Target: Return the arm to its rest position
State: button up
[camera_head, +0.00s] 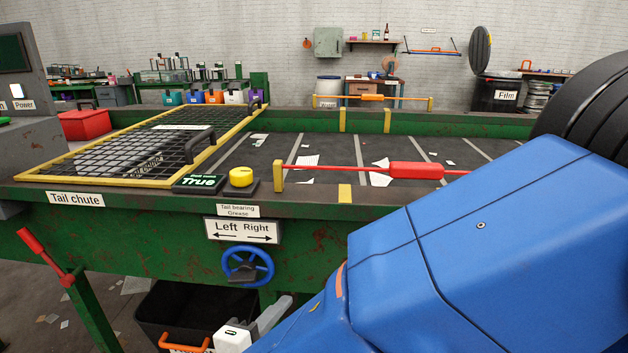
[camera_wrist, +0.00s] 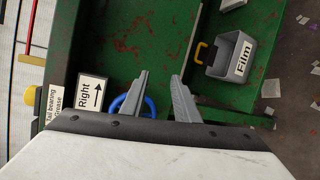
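My gripper (camera_wrist: 161,75) is open in the wrist view, with its two grey fingers apart and nothing visible between them. The green belt frame (camera_wrist: 130,30) lies beyond the fingers, and a blue handwheel (camera_wrist: 130,104) is partly hidden behind the left finger. In the head view my gripper (camera_head: 272,316) is low in the picture, in front of the belt frame and below the blue handwheel (camera_head: 248,266). My blue arm fills the lower right and hides that part of the belt.
A black bin (camera_head: 165,318) with an orange handle stands under the belt frame. A red lever (camera_head: 44,256) sticks out at the left. A yellow button (camera_head: 241,176) and a red bar handle (camera_head: 416,170) are on top. A Film bin (camera_wrist: 232,62) shows in the wrist view.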

jog(key=w+d+f+m+g+h, duration=0.1)
jog(key=w+d+m+g, duration=0.2)
jog(key=d, duration=0.6)
jog(key=w+d+m+g+h, duration=0.15)
jog(key=d+g, duration=0.35)
jog(key=d, duration=0.5)
jog(key=s+d+m+y, duration=0.4)
jog(key=d+m, duration=0.1)
jog(key=d, duration=0.3)
jog(key=s+d+r+m+g+y, duration=0.1)
jog(key=s+d+m+y, duration=0.3)
jog(key=d+m, duration=0.2)
jog(key=shift+s+d, duration=0.25)
jog(key=shift+d, duration=0.95)
jog(key=shift+o, duration=0.4)
jog(key=shift+r+y, duration=0.1)
jog(key=shift+y, duration=0.15)
